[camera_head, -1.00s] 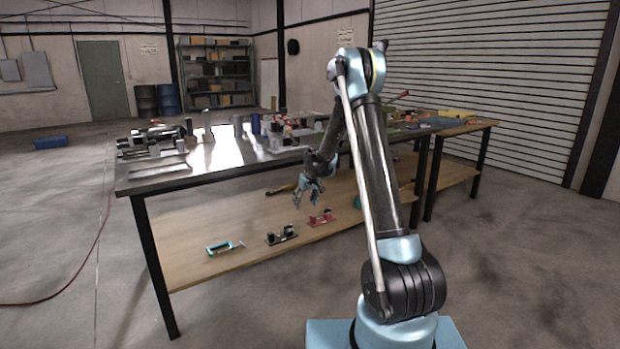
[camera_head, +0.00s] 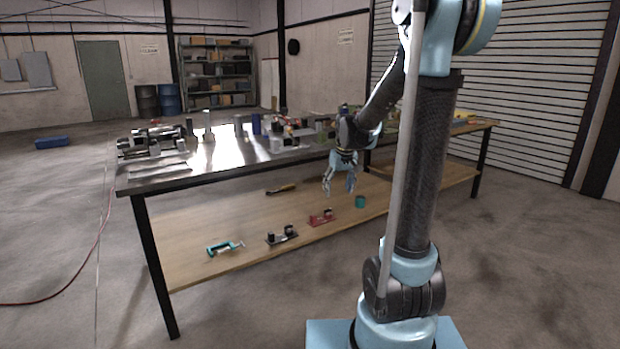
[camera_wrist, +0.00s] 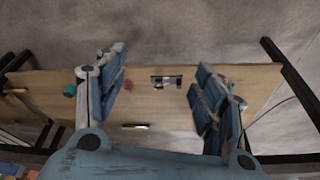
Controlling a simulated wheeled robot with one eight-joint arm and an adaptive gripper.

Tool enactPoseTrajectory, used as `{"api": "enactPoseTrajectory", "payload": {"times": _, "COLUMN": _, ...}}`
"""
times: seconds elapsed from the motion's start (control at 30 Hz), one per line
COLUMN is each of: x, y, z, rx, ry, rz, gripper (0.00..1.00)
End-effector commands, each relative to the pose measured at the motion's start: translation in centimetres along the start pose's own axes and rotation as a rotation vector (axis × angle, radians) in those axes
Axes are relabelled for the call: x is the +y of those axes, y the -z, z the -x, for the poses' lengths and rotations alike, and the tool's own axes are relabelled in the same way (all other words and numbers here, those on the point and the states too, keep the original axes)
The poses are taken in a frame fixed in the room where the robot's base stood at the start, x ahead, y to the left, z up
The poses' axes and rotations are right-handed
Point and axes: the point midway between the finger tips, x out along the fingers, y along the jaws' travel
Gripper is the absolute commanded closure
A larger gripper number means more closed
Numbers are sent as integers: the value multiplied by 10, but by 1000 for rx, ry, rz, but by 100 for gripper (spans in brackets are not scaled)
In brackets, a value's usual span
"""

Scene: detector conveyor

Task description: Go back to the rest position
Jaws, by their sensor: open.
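My gripper (camera_head: 340,186) hangs fingers down in front of the workbench's front edge in the head view, apart from the bench and from the things on its shelf. In the wrist view my gripper (camera_wrist: 160,100) shows its two blue fingers spread wide, with nothing between them. Past the fingers, the wooden lower shelf (camera_wrist: 50,90) and the grey floor (camera_wrist: 150,45) show. My arm rises in front of the right side of the bench and covers part of it.
The metal workbench top (camera_head: 235,160) carries many tools and parts. On its wooden shelf (camera_head: 215,215) lie a teal clamp (camera_head: 225,247), a black device (camera_head: 281,235), a red device (camera_head: 321,217) and a teal cup (camera_head: 360,201).

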Motion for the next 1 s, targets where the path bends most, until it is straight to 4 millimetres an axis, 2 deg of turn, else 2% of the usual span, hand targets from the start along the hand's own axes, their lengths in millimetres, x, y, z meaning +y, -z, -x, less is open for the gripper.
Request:
{"api": "enactPoseTrajectory", "payload": {"times": 0.03, "x": 1, "y": -14, "z": 8, "rx": -3, "ry": -3, "rz": -9, "gripper": 37}}
{"api": "enactPoseTrajectory", "payload": {"times": 0.2, "x": 4, "y": -58, "z": 29, "rx": -14, "ry": -13, "rz": -41, "gripper": 37}}
{"api": "enactPoseTrajectory", "payload": {"times": 0.5, "x": 5, "y": -135, "z": 53, "rx": -33, "ry": -31, "rz": -97, "gripper": 37}}
{"api": "enactPoseTrajectory", "payload": {"times": 0.77, "x": 3, "y": -204, "z": 60, "rx": -50, "ry": -45, "rz": -144, "gripper": 37}}
{"api": "enactPoseTrajectory", "payload": {"times": 1.0, "x": -1, "y": -264, "z": 56, "rx": -64, "ry": -59, "rz": -189, "gripper": 37}}
